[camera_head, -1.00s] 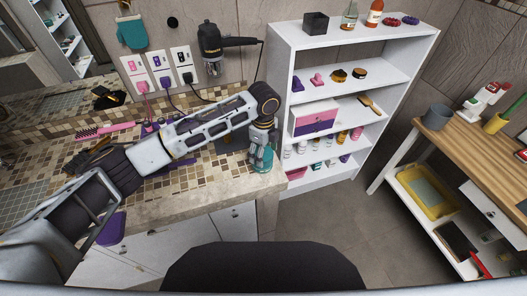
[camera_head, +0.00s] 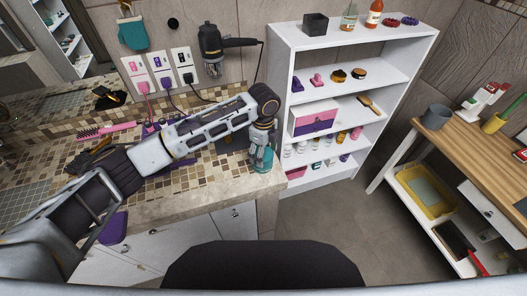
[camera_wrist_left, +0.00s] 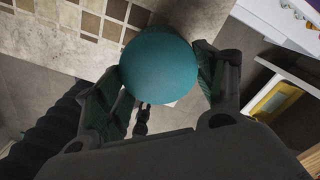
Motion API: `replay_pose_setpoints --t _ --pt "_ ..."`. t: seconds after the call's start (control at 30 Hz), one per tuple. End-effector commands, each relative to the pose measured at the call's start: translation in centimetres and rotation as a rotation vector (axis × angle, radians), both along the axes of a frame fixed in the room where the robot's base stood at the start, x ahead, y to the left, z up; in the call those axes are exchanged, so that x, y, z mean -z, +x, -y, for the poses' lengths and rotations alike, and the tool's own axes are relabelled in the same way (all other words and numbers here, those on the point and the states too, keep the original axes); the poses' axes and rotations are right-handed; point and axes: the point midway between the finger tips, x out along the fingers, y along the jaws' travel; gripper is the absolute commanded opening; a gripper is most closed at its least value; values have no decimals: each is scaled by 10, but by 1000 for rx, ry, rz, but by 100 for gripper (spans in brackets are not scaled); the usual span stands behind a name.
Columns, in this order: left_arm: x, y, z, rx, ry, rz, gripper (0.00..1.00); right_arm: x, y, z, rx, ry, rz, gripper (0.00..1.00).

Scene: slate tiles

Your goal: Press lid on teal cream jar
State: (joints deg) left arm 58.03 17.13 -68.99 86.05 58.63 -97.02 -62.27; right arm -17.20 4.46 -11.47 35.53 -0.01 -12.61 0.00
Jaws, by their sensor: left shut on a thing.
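A teal round thing (camera_head: 264,161) is at the right front corner of the tiled counter. It shows as a smooth teal disc in the left wrist view (camera_wrist_left: 160,66). My left gripper (camera_head: 261,150) points down at it and is shut on it, one finger on each side. I cannot tell whether it is the jar, its lid, or both together, since the gripper and the disc hide what is beneath. My right gripper is not in view.
The tiled counter (camera_head: 195,207) ends close to the teal thing, with floor beyond. A white shelf unit (camera_head: 350,95) stands to the right, and a wooden-topped table (camera_head: 480,150) farther right. A pink comb (camera_head: 105,130) lies at the counter's left. A hair dryer (camera_head: 212,45) hangs on the wall.

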Motion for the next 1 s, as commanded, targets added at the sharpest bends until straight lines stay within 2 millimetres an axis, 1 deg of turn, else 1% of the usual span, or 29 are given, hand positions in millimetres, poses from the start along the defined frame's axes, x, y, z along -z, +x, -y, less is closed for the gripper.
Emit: replay_pose_setpoints --t 0.47,1.0 --pt "0 0 0 0 0 0 56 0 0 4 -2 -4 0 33" --pt "2 0 0 0 0 0 56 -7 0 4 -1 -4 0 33"
